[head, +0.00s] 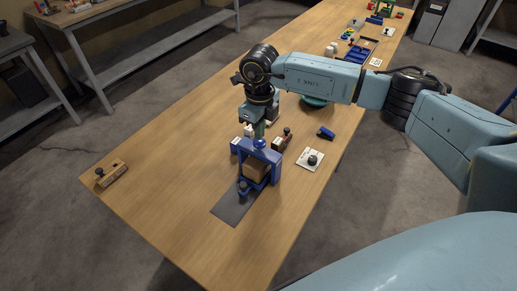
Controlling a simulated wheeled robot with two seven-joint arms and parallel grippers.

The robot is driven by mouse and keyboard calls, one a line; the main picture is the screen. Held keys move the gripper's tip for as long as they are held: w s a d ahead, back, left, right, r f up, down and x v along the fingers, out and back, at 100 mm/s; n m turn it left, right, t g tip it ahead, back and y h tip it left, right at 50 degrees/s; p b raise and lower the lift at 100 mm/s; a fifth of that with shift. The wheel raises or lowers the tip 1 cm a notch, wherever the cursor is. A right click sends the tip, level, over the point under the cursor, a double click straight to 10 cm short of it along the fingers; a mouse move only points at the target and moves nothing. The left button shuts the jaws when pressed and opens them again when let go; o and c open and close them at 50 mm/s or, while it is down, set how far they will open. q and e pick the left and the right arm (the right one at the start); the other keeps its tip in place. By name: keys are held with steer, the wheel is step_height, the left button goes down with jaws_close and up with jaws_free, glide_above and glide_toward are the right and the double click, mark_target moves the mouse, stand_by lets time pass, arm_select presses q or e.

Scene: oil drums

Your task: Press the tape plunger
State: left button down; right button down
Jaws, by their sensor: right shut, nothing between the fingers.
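A blue frame (273,157) stands on a dark grey mat near the front of the wooden table, with a brown box (256,170) inside it. A rounded blue knob (260,144) sits on top of the frame; I take it to be the tape plunger. My right gripper (259,132) points down just above the knob. It is shut and empty. Whether the fingertips touch the knob is too small to tell. My left gripper is out of view.
A wooden block with a black knob (111,173) lies at the left edge. A white plate with a black knob (311,160) and a small blue item (325,133) lie to the right. The mat (232,208) is bare in front. The table's left middle is clear.

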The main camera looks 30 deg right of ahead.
steer(key=shift+f+b, duration=1.15)
steer(key=shift+f, duration=0.35)
stand_by(0.4)
steer(key=shift+r+p, duration=2.65)
steer(key=shift+r, duration=1.45)
steer(key=shift+f, duration=0.1)
